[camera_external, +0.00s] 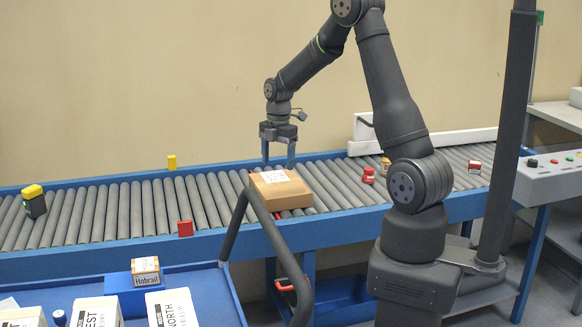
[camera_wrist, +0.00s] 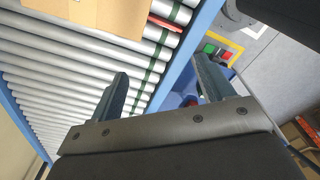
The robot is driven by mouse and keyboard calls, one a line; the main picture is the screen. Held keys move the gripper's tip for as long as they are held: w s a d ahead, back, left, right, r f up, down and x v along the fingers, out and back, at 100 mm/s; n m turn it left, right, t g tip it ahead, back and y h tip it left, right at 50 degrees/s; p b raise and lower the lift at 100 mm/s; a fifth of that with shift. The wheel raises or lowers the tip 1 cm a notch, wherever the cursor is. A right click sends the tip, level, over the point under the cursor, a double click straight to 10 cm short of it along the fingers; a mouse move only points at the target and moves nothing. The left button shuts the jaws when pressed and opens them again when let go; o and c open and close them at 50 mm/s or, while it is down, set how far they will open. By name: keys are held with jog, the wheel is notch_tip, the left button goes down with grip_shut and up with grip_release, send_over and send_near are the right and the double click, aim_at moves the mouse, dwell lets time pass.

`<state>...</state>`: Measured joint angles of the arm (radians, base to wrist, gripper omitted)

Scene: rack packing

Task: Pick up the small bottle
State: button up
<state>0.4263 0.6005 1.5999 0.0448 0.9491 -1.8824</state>
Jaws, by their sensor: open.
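My gripper (camera_external: 278,160) is open and empty, pointing down above the roller conveyor behind the brown carton. Its two fingers also show wide apart in the wrist view (camera_wrist: 160,72), with nothing between them. I cannot tell for sure which thing is the small bottle. A small red item (camera_external: 369,175), perhaps a bottle, stands on the rollers to the right of my gripper. No clear bottle shows in the wrist view.
The brown carton (camera_external: 280,190) lies on the conveyor (camera_external: 130,212); it also shows in the wrist view (camera_wrist: 95,14). A black-and-yellow item (camera_external: 34,201) stands far left. A blue bin (camera_external: 195,290) with boxes is in front. A control panel (camera_external: 550,180) stands right.

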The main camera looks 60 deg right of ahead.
jog(key=shift+c, duration=0.7)
